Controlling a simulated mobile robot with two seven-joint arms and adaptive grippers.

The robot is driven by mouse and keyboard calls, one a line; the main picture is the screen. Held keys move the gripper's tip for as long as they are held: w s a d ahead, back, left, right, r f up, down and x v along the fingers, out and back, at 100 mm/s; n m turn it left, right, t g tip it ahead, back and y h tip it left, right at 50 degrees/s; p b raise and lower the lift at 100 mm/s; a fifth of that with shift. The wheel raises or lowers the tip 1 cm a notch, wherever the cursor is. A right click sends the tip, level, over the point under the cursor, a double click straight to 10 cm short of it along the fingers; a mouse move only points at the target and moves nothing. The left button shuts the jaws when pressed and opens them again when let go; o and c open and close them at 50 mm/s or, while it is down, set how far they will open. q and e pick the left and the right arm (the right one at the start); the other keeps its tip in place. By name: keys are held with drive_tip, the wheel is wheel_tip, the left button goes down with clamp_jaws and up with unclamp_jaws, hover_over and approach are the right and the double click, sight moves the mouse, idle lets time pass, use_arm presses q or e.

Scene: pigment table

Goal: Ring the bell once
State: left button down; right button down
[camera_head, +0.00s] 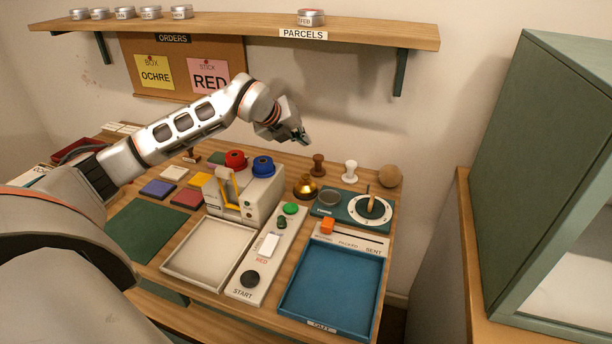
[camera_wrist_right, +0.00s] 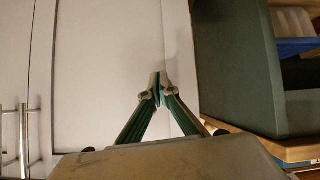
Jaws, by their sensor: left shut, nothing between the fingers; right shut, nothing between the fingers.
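The bell does not show in that view.
A brown stamp (camera_head: 318,165) and white stamp (camera_head: 350,171) stand behind the bell. A dial scale (camera_head: 330,212) is to its right, a button panel (camera_head: 245,288) and blue tray (camera_head: 332,286) nearer. The shelf (camera_head: 240,28) spans above; a green cabinet (camera_head: 530,150) stands right.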

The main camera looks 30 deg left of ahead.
sight(304, 177)
use_arm(q)
drive_tip(key=shift+f, duration=0.1)
